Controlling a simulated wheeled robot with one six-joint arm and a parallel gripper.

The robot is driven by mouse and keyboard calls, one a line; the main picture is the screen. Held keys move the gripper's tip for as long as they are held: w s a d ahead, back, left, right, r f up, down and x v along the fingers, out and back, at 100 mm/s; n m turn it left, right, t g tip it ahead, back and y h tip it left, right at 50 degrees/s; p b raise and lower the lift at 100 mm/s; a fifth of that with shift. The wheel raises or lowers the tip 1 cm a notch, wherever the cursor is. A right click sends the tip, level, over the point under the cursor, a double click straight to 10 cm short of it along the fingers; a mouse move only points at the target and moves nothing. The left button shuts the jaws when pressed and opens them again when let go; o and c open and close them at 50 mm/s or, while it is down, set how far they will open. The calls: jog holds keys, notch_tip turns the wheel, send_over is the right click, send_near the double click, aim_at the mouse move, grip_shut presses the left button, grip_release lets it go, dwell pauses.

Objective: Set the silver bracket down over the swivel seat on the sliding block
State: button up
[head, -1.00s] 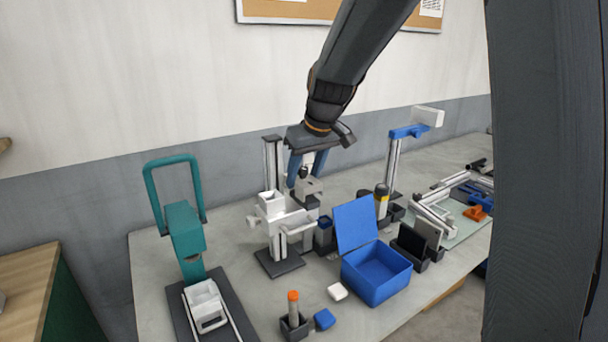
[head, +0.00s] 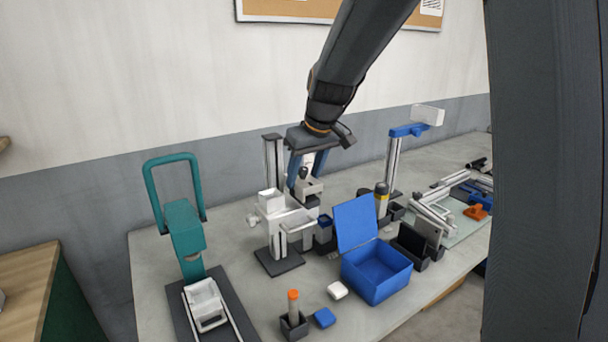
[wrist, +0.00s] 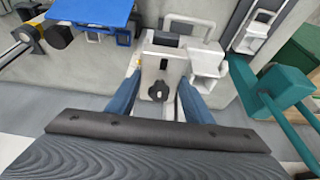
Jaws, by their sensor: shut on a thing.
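My gripper (head: 307,172) points down, its blue fingers shut on the silver bracket (head: 311,188), a light grey piece with a black knob. In the wrist view the bracket (wrist: 152,70) sits between the blue fingers (wrist: 158,98), knob toward me. In the head view the bracket is at the right side of a white slide stand (head: 288,219) on a dark base, close above or against its dark block (head: 312,201). I cannot tell which part is the swivel seat, as the bracket and fingers cover that spot, nor whether the bracket touches it.
A teal press (head: 187,235) stands to the left. An upright rail (head: 273,160) is close behind the stand. An open blue box (head: 378,275) is in front at right, and a post with a blue arm (head: 408,131) rises behind it. Small parts lie along the front.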

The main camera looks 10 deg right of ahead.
jog(key=shift+f+b, duration=0.5)
jog(key=shift+f, duration=0.3)
dwell(0.4)
jog(key=o, duration=1.3)
jog(key=shift+o, duration=0.2)
jog(key=b+v, duration=0.2)
jog(key=v, duration=0.5)
jog(key=shift+r, duration=0.15)
jog(key=shift+s, duration=0.25)
jog(key=s+d+f+m+g+b, duration=0.1)
jog(key=s+f+m, duration=0.1)
jog(key=s+f, duration=0.8)
jog(key=s+d+f+m+g+h+b, duration=0.1)
jog(key=s+d+f+m+g, duration=0.1)
jog(key=s+f, duration=0.8)
notch_tip(320, 180, down, 3)
jog(key=shift+s+h, duration=0.25)
jog(key=shift+h, duration=0.05)
